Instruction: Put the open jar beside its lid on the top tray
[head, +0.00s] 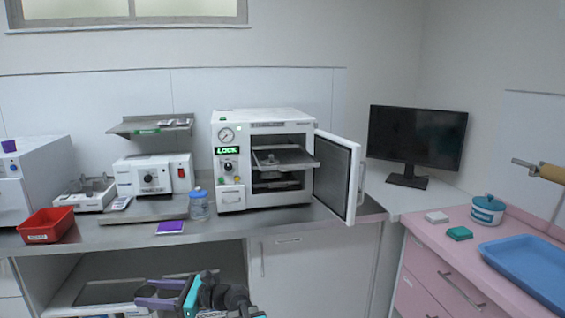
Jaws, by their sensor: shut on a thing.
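My gripper (150,294) is at the bottom edge, in front of the counter and low. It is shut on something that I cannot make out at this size. A clear jar (199,210) with a blue lid (198,192) on it stands on the steel counter, left of the steriliser. The white steriliser (230,165) has its door (336,175) swung open to the right. A lower tray shows dimly inside. I see no jar clearly without a lid.
A red bin (46,225), a purple pad (170,228) and white devices stand on the counter (120,240) to the left. The open door blocks the steriliser's right side.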

